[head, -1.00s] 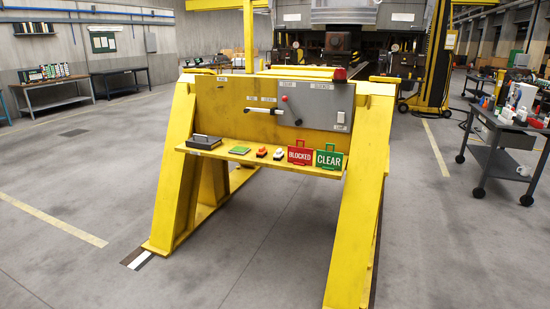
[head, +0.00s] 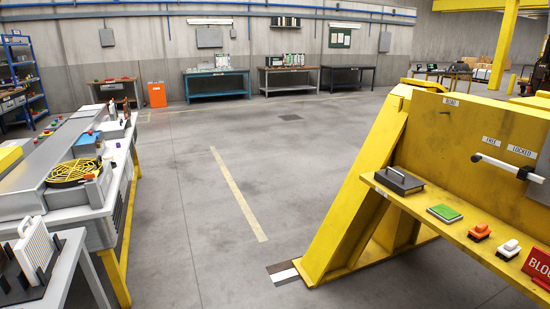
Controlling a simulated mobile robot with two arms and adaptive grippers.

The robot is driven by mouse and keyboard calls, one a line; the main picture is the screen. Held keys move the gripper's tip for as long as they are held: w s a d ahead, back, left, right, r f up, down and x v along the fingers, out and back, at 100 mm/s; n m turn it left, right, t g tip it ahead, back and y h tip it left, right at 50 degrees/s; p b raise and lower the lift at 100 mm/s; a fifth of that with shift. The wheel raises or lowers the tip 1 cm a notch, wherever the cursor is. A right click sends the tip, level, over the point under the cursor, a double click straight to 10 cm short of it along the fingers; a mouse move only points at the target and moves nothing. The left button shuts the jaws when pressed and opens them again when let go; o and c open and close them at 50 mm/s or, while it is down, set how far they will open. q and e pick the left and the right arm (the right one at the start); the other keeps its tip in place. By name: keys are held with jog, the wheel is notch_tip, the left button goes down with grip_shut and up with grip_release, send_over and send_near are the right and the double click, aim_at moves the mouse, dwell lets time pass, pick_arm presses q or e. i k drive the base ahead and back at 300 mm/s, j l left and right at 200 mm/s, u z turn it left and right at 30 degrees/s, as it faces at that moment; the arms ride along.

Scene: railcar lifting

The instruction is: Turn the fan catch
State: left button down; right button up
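A round yellow fan grille (head: 73,173) over a dark opening lies on the long grey and white unit (head: 60,214) at the left of the head view. A small pale part (head: 97,173) sits at the grille's right edge; I cannot tell whether it is the fan catch. Neither of my grippers is in view.
A yellow stand (head: 345,225) fills the right side, with a shelf holding a grey block with a handle (head: 399,180), a green pad (head: 444,213) and small switches. A rack of panels (head: 37,255) stands at the lower left. Open floor (head: 190,220) lies between.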

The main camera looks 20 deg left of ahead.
aim_at(91, 176)
jog(key=i+j+u, duration=0.2)
jog(key=u, duration=0.25)
jog(key=i+u, duration=0.85)
jog(key=i+l+u, duration=0.2)
jog(key=u, duration=0.2)
jog(key=i+l+u, duration=0.25)
jog(key=u, duration=0.2)
jog(key=i+l, duration=0.05)
jog(key=i, duration=0.05)
